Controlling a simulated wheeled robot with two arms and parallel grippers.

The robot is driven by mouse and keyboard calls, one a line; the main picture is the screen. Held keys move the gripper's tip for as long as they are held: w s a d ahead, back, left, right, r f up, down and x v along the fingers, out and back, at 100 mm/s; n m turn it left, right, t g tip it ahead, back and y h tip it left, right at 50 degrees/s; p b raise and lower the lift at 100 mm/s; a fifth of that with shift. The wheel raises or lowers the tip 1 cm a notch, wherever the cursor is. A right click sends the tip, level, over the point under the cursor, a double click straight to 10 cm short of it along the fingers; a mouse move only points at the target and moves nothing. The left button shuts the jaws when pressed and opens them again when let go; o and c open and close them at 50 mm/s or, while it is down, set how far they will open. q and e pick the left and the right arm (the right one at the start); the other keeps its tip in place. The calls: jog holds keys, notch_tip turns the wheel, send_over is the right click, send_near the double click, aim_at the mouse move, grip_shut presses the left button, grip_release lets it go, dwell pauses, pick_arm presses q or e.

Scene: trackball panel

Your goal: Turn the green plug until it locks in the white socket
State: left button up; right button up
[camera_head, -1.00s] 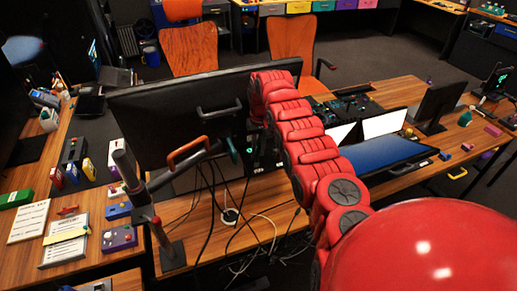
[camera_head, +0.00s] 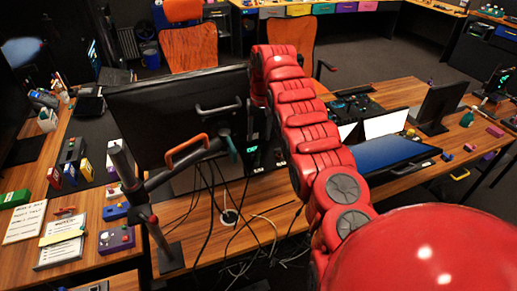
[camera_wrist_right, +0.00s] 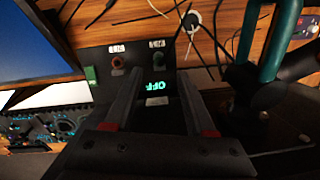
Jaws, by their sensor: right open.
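My right gripper (camera_wrist_right: 160,80) is open and empty in the right wrist view. Its two dark fingers point toward a dark panel with a lit green OFF sign (camera_wrist_right: 155,87). A small dark greenish knob (camera_wrist_right: 158,60) stands on this panel beyond the fingertips, apart from them; I cannot tell if it is the green plug. A white round fitting (camera_wrist_right: 192,20) with a cable lies on the wooden desk beyond; I cannot tell if it is the white socket. It also shows in the head view (camera_head: 230,215). There my right arm's far end is hidden and my left gripper is out of view.
A red knob (camera_wrist_right: 117,62) and a green block (camera_wrist_right: 91,74) are close to the left finger. A teal handle (camera_wrist_right: 266,40) stands at the right. In the head view, a large black monitor (camera_head: 170,115) and loose cables (camera_head: 235,195) crowd my arm.

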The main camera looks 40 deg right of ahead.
notch_tip(320, 180, up, 3)
jog(key=shift+a+f, duration=0.1)
jog(key=shift+f, duration=0.05)
notch_tip(320, 180, up, 8)
jog(key=p, duration=0.8)
jog(key=shift+s+d+r, duration=0.15)
jog(key=shift+d+r, duration=0.05)
jog(key=shift+d, duration=0.15)
